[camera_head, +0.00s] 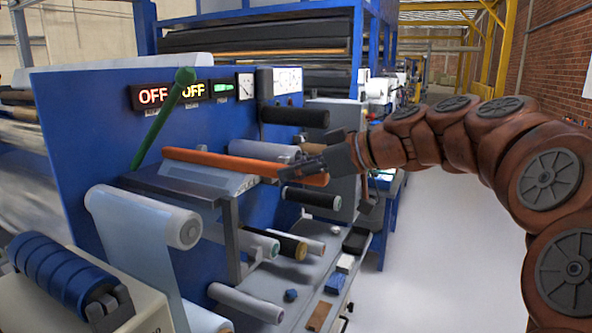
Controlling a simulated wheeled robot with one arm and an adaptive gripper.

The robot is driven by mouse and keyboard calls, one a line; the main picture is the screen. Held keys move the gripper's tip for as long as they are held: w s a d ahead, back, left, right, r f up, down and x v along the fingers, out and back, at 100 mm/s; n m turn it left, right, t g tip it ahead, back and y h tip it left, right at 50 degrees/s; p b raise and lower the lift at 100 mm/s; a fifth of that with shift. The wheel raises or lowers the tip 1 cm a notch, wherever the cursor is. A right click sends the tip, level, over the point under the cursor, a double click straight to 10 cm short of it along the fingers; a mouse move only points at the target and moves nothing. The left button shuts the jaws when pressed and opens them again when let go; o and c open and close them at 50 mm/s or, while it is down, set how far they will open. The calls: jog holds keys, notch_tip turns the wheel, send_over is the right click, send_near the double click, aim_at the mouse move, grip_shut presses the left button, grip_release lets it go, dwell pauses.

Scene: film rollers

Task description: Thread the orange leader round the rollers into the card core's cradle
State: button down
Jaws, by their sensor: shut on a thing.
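The orange leader (225,164) is a long orange bar, lying nearly level across the front of the blue machine panel. My gripper (298,168) is shut on it near its right end; that end sticks out past the fingers. The fingers partly hide the bar. A pale, clear film (205,180) shows just below the leader's left part, over a grey metal bracket. Rollers stick out of the panel: a black one (295,116) above, a pale one (262,150) behind the leader, and a dark one (312,197) below. I cannot tell which part is the card core or its cradle.
A large film roll (150,215) stands at front left, its web hanging down. Blue-ringed rollers (62,272) are at lower left. A green lever (165,115) rises left of the leader. Lower rollers (290,246) sit above a grey bench with small blocks. The floor at right is clear.

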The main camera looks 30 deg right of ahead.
jog(key=shift+r, duration=0.1)
jog(key=shift+r+p, duration=0.65)
jog(key=shift+r, duration=1.85)
jog(key=shift+w, duration=0.1)
